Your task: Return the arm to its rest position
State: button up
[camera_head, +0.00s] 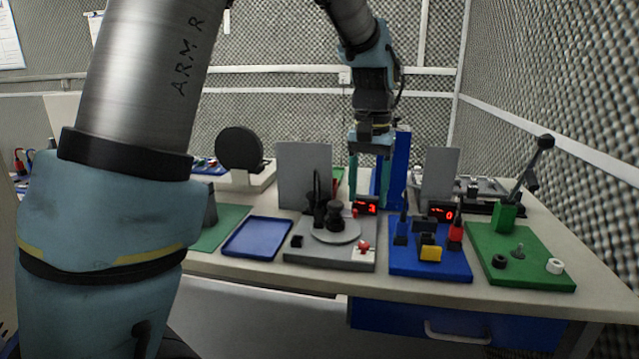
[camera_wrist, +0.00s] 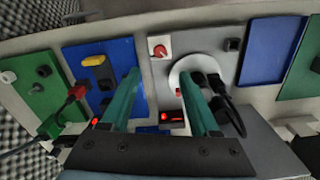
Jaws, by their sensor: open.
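My gripper (camera_head: 369,190) hangs from my raised arm over the back of the table (camera_head: 310,276), fingers pointing down. In the wrist view its two teal fingers (camera_wrist: 158,72) are apart, with nothing held between them. In the head view the fingers are in front of a tall blue panel (camera_head: 403,160) and behind the red-digit displays. My large upper arm link fills the left of the head view and hides part of the table there.
On the table are an empty blue tray (camera_head: 258,238), a grey board with a round plate (camera_head: 336,230), a blue board (camera_head: 430,262) and a green board (camera_head: 530,262) with a tall black lever (camera_head: 533,165). Grey upright panels (camera_head: 304,172) flank the gripper. A foam wall stands at right.

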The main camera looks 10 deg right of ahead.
jog(key=w+a+f+n, duration=0.2)
jog(key=a+f+n, duration=0.15)
jog(key=a, duration=1.25)
jog(key=s+a+f+n, duration=0.1)
jog(key=s+a+f, duration=0.1)
jog(key=a, duration=0.5)
jog(key=s+a+f+n+t, duration=0.1)
jog(key=s+a+f, duration=0.2)
jog(key=a, duration=0.4)
jog(key=shift+s+n+t, duration=0.3)
jog(key=shift+s+n, duration=0.05)
jog(key=shift+s, duration=0.1)
